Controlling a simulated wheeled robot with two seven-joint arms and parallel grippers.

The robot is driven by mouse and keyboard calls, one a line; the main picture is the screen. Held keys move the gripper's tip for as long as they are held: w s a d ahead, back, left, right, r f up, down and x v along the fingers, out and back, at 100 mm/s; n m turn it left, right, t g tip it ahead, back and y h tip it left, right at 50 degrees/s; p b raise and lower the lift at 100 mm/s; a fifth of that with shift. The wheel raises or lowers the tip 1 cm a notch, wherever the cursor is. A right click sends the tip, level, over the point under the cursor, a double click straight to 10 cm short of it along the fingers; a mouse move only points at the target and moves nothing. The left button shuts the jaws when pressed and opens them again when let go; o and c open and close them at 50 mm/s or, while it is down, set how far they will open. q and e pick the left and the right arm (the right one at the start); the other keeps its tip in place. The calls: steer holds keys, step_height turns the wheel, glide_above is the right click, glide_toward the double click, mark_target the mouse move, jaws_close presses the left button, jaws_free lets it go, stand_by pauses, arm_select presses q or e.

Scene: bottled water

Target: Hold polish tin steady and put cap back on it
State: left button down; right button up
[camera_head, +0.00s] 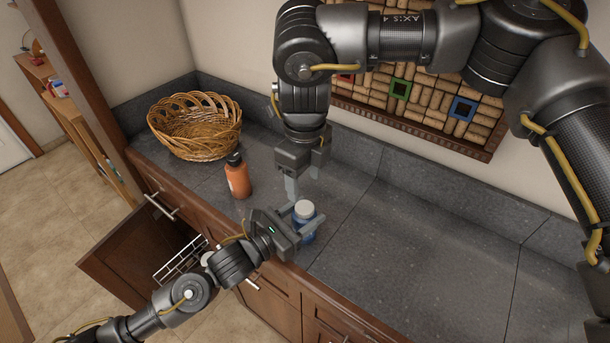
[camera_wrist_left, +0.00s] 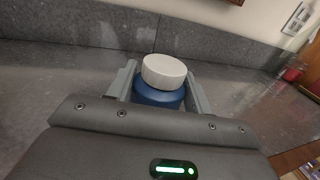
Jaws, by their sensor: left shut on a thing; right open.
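The polish tin (camera_head: 308,232) is blue and stands upright on the counter near its front edge. Its white cap (camera_head: 304,208) sits on top of the tin. In the left wrist view the cap (camera_wrist_left: 164,71) rests on the blue tin (camera_wrist_left: 158,96) and looks slightly tilted. My left gripper (camera_head: 300,222) is shut on the tin, with one finger on each side of it. My right gripper (camera_head: 304,182) is open and empty, pointing down just above and behind the cap, apart from it. The tin's lower part is hidden by my left gripper.
An orange bottle with a black top (camera_head: 237,178) stands on the counter left of the tin. A wicker basket (camera_head: 196,128) is farther back left. The grey counter (camera_head: 430,250) is clear to the right. A cork board (camera_head: 420,95) hangs on the wall behind.

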mark_target(305, 208)
steer(key=shift+f, duration=3.9)
steer(key=shift+c, duration=0.5)
steer(key=c, duration=0.9)
steer(key=m, duration=0.4)
steer(key=shift+m, duration=0.3)
steer(key=shift+c, duration=0.3)
steer(key=m, duration=0.5)
steer(key=o, duration=1.1)
